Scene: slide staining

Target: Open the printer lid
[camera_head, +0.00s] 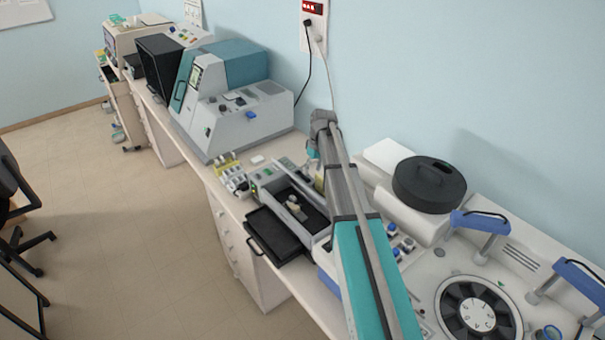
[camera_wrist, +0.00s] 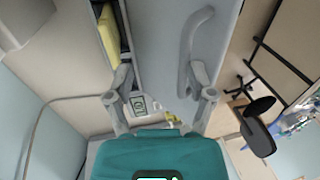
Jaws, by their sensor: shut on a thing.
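The printer is most likely the grey bench device (camera_head: 265,182) with a black tray (camera_head: 276,236) at its front, in the middle of the head view. Its top looks open there, with small pale parts inside. In the wrist view a wide grey panel with a curved handle (camera_wrist: 188,48), which looks like the lid, fills the upper middle. My gripper (camera_wrist: 162,75) has its fingers spaced apart at this panel, the right finger by the lower end of the handle. It appears shut on the lid; the exact contact is unclear. In the head view my arm hides much of it.
A yellow part (camera_wrist: 108,38) shows in a gap beside the panel. A large grey and teal machine (camera_head: 235,115) stands farther left on the bench. A black round lid (camera_head: 432,183) and a carousel (camera_head: 470,308) are at the right.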

